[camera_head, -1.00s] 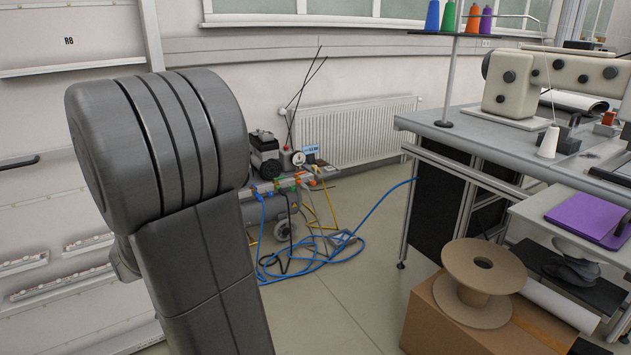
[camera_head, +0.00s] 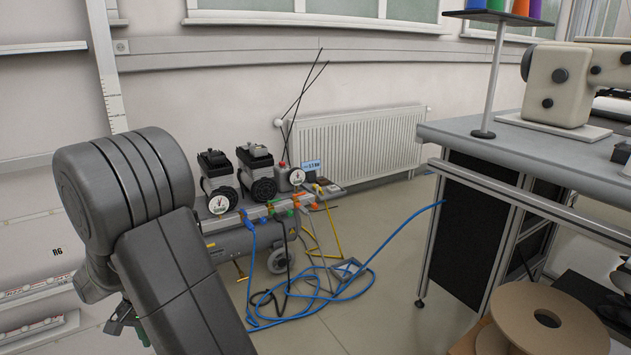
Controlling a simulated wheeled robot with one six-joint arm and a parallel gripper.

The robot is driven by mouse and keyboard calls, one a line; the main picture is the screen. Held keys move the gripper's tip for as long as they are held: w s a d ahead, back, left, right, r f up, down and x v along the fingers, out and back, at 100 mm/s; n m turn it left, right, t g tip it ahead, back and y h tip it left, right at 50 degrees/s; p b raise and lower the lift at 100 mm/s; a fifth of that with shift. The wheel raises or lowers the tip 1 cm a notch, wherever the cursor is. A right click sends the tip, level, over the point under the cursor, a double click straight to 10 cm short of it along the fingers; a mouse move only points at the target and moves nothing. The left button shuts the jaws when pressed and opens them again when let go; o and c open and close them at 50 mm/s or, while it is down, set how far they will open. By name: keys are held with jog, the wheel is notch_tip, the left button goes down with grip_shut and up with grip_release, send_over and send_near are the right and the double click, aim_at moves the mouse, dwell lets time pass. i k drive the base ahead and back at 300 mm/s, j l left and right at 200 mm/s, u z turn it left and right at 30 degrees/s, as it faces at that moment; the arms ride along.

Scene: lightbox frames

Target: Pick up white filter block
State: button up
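I cannot make out a white filter block in the head view. My gripper's fingers do not show; my grey arm fills the lower left and hides what is behind it. A small dark green and black piece shows at the arm's lower left edge, and I cannot tell what it is. The air compressor (camera_head: 250,240), with black and grey motor heads, gauges and coloured fittings, stands on the floor beyond my arm. A small blue-and-white label (camera_head: 311,166) shows at its right end.
A blue hose (camera_head: 385,245) lies coiled on the floor and runs to the workbench (camera_head: 530,150) on the right. A cardboard spool (camera_head: 512,318) is at the lower right. A radiator (camera_head: 360,140) is on the back wall. Floor between compressor and bench is partly clear.

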aim_at(333, 189)
jog(key=i+z, duration=0.15)
jog(key=i, duration=0.5)
jog(key=i+j+z, duration=0.15)
jog(key=i, duration=0.45)
jog(key=i+j+z, duration=0.15)
jog(key=i, duration=0.5)
jog(key=i+j+z, duration=0.25)
jog(key=i+z, duration=0.25)
jog(key=i+j+z, duration=0.65)
jog(key=j+z, duration=0.3)
